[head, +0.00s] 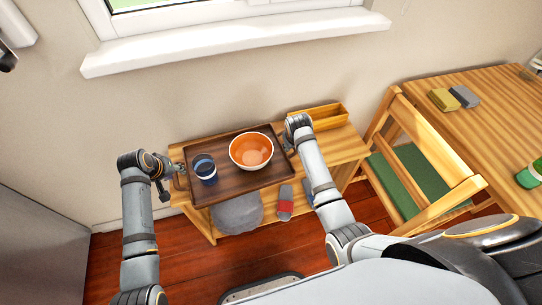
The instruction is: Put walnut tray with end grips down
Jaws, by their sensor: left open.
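The dark walnut tray (227,183) rests on or just above a light wooden bench (343,144) against the wall; I cannot tell if it touches. On it are a blue cup (204,170) at the left and an orange bowl with a white rim (251,151) nearer the middle. My left gripper (175,175) is open at the tray's left end grip (181,181). My right arm reaches the tray's right end; its wrist hides the right gripper's fingers and most of the grip there.
A yellow-orange box (319,118) stands on the bench right of the tray. A grey round thing (238,213) and red-grey slippers (286,203) are below. A wooden chair with a green seat (408,180) and a table (500,120) are at the right. A window sill (235,41) juts out above.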

